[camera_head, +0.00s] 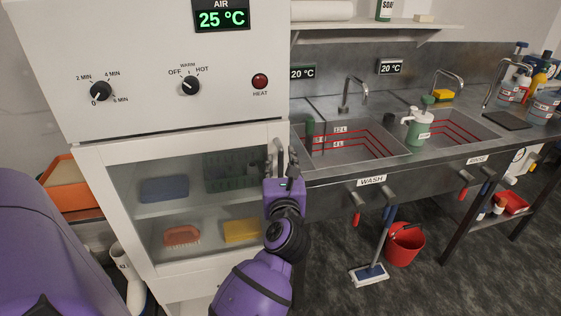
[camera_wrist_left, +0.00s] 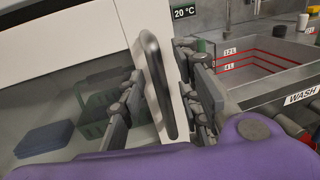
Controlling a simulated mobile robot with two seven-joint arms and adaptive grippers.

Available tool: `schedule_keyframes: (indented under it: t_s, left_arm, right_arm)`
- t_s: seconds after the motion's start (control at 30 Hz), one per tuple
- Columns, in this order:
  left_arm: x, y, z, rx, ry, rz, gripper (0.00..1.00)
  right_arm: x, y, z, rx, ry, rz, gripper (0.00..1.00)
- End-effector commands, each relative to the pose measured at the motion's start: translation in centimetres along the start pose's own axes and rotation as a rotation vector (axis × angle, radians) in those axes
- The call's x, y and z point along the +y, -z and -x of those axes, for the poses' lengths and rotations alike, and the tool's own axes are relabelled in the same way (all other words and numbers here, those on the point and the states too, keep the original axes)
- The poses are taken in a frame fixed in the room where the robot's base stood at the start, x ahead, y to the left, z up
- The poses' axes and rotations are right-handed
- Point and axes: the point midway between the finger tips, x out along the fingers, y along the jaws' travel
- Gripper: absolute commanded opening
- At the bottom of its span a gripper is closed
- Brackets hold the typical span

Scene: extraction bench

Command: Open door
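The cabinet door (camera_head: 117,190) has a white frame and a glass pane and appears closed. Its upright metal handle (camera_wrist_left: 156,85) is on the right side of the door. My left gripper (camera_head: 282,165) is at the handle, in front of the door's right edge. In the left wrist view, my left gripper's fingers (camera_wrist_left: 160,92) stand apart, one on each side of the handle, with small gaps visible. Whether either finger touches it cannot be told. In the head view my gripper partly hides the handle. My right gripper is not in view.
The sink bench (camera_head: 335,174) stands close at the right. A red bucket (camera_head: 404,244) and a mop (camera_head: 369,274) are on the floor.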

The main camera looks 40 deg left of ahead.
Motion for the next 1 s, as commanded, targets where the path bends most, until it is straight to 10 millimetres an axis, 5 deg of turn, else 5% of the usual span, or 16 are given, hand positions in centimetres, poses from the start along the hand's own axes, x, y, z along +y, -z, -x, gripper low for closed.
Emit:
schedule_keyframes:
  t_s: [0.37, 0.6, 1.0]
  left_arm:
    - [0.02, 0.04, -0.79, 0.000, 0.000, -0.001, 0.31]
    - [0.01, 0.04, -0.77, 0.000, 0.000, -0.001, 0.00]
    - [-0.08, 0.04, -0.63, 0.000, 0.004, -0.001, 0.00]
  right_arm:
    - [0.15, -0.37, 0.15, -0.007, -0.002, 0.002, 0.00]
    - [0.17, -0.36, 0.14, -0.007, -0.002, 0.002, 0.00]
    - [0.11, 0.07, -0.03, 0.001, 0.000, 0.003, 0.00]
